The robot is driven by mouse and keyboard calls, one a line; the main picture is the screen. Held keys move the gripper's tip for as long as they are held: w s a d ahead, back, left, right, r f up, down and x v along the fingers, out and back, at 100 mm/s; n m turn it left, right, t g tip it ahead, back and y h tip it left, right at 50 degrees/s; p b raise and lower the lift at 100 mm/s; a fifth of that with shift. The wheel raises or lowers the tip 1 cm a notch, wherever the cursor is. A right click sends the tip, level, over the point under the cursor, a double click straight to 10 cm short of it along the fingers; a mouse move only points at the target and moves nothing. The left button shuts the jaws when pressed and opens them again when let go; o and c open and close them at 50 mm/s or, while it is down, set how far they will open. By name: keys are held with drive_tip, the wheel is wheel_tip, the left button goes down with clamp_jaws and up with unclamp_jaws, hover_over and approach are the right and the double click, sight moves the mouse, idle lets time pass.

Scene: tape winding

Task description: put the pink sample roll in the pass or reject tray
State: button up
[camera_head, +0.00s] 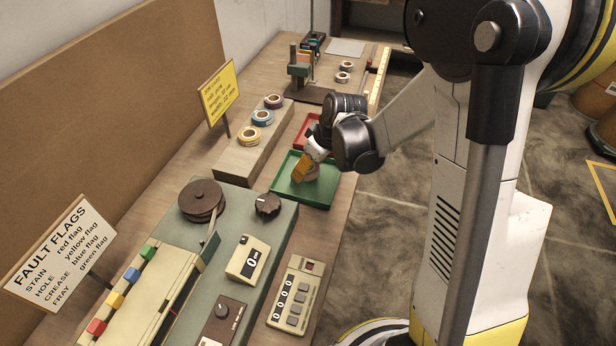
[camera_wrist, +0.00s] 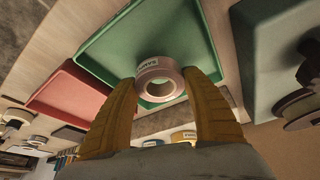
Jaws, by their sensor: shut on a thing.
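The pale pink sample roll (camera_wrist: 150,70), with a white label on its side, is between the two yellow fingers of my gripper (camera_wrist: 160,80) in the wrist view. My gripper is shut on it. In the head view the roll (camera_head: 312,172) shows partly behind the fingers, within the outline of the green tray (camera_head: 318,200). I cannot tell whether it touches the tray floor. The green tray (camera_wrist: 105,50) lies behind the roll in the wrist view. The red tray (camera_head: 303,131) sits just beyond the green one, partly hidden by my wrist; it also shows in the wrist view (camera_wrist: 68,96).
A wooden block (camera_head: 250,152) with several tape rolls stands left of the trays. The grey-green winding machine (camera_head: 262,225) is close on the near side. A yellow sign (camera_head: 219,92) stands behind the block. The bench's right edge is near the trays.

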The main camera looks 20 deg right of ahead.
sight(308, 175)
drive_tip(key=shift+f+b, duration=0.6)
drive_tip(key=shift+f, duration=0.95)
drive_tip(key=shift+f, duration=0.15)
drive_tip(key=o, duration=1.1)
drive_tip(key=shift+c, duration=0.2)
